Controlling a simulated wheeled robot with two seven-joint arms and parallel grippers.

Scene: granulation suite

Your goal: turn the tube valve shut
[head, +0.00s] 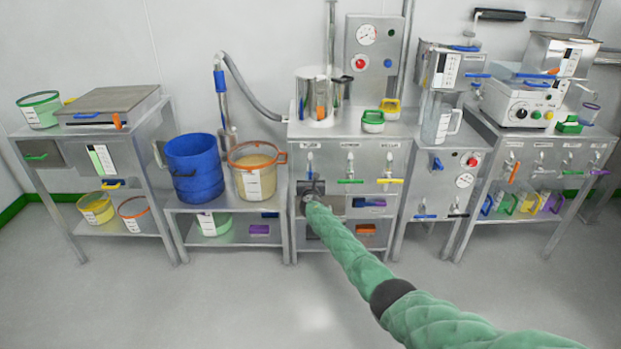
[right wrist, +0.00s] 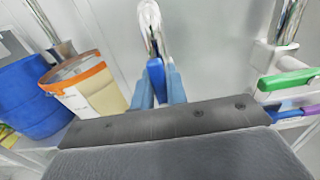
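The tube valve appears to be the left of three chrome taps (head: 310,163) on the front of the middle steel cabinet. In the right wrist view the chrome tap (right wrist: 151,25) has a blue lever (right wrist: 156,76) pointing down towards me. My right gripper (right wrist: 158,88) has one finger on each side of this lever, with no clear gap, and looks shut on it. In the head view my right gripper (head: 312,188) is at the cabinet front just below the tap and hides the lever. My left gripper is in neither view.
To the right are taps with a green lever (head: 350,181) and a yellow lever (head: 390,181). A blue bucket (head: 194,168) and an orange-rimmed bucket (head: 257,178) stand on the low table at left. The floor in front is clear.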

